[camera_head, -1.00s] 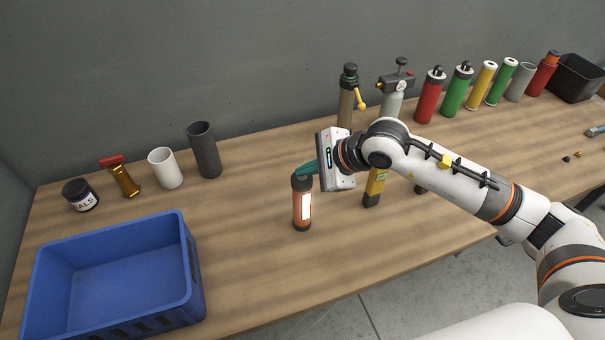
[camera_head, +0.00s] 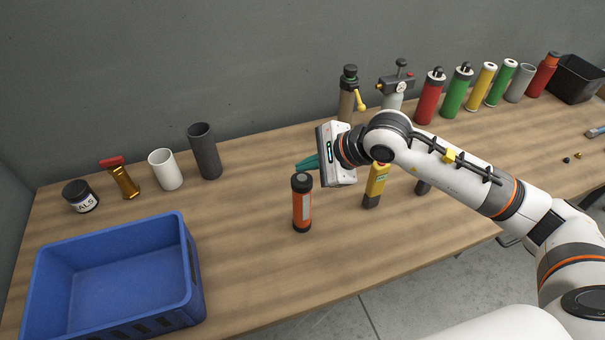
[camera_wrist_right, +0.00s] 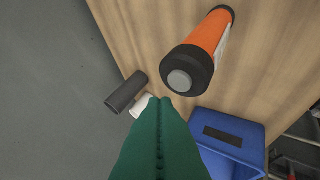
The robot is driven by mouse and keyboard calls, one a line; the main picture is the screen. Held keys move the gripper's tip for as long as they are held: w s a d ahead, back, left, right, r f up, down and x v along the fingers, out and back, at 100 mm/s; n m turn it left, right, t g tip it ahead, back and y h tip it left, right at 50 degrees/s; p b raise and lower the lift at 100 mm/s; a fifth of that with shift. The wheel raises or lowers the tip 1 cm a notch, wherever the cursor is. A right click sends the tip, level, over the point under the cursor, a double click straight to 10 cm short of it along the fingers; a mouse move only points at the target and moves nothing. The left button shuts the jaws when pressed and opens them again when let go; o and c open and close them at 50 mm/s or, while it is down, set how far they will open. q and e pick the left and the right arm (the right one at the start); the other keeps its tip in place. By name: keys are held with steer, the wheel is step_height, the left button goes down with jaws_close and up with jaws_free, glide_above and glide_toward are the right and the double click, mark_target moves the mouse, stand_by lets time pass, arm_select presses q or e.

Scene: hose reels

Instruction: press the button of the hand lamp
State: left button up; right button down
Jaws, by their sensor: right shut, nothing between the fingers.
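The hand lamp (camera_head: 302,212) is an orange cylinder with black ends, standing upright on the table. In the right wrist view the lamp (camera_wrist_right: 207,48) shows a round grey button (camera_wrist_right: 179,80) on its black end. My right gripper (camera_head: 299,166) has green fingers, shut and empty, just above and behind the lamp's top in the head view. In the wrist view the shut fingers (camera_wrist_right: 160,101) are apart from the button, below and left of it. My left gripper is out of view.
A blue crate (camera_head: 190,265) stands at the left. A white cup (camera_head: 165,170) and a dark grey tube (camera_head: 205,152) stand behind. A yellow device (camera_head: 376,187) stands right of the lamp, under my arm. Bare table lies between crate and lamp.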

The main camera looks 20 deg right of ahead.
step_height(320, 180, up, 5)
steer(key=shift+r+p, duration=0.15)
steer(key=shift+p, duration=0.65)
